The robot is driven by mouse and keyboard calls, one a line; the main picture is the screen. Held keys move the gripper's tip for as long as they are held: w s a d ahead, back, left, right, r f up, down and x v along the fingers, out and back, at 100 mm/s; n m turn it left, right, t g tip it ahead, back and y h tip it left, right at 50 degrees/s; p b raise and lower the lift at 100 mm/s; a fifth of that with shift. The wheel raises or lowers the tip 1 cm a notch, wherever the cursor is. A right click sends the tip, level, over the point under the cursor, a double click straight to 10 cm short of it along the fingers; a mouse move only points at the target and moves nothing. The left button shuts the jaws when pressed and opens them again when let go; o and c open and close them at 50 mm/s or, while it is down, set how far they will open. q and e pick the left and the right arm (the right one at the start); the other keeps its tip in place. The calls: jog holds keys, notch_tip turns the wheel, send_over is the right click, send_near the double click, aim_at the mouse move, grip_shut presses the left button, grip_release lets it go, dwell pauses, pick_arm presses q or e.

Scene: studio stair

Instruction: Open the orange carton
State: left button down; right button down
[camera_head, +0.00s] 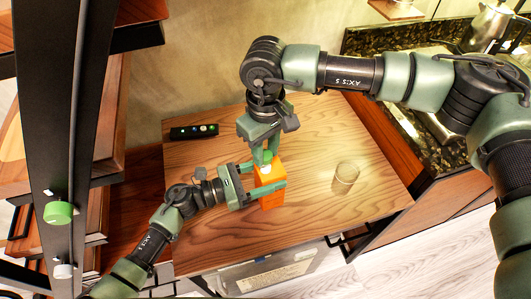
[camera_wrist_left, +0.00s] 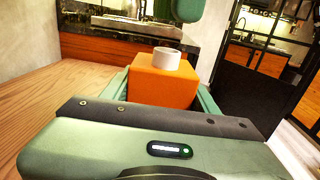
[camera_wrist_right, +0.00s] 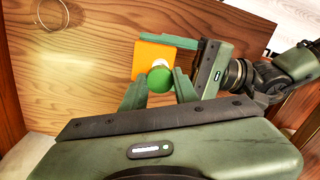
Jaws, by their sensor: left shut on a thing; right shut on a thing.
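The orange carton (camera_head: 269,198) stands on the wooden table, and it also shows in the left wrist view (camera_wrist_left: 163,84). My left gripper (camera_head: 267,178) is shut around its sides from the left. A short white spout (camera_wrist_left: 166,58) on the carton's top shows bare, without a cap on it. My right gripper (camera_head: 268,156) points down above the carton and is shut on a round green cap (camera_wrist_right: 160,80). The cap appears apart from the spout, just above it. The right fingers hide part of the carton's top in the head view.
A clear glass (camera_head: 346,174) stands right of the carton. A dark strip with several round buttons or dots (camera_head: 194,131) lies at the table's back left. The wooden table (camera_head: 330,215) is bare at the front right. A dark stone counter (camera_head: 425,145) adjoins on the right.

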notch_tip(320, 180, up, 3)
jog(key=shift+f, duration=0.2)
pick_arm(q)
jog(key=shift+c, duration=1.6)
grip_release()
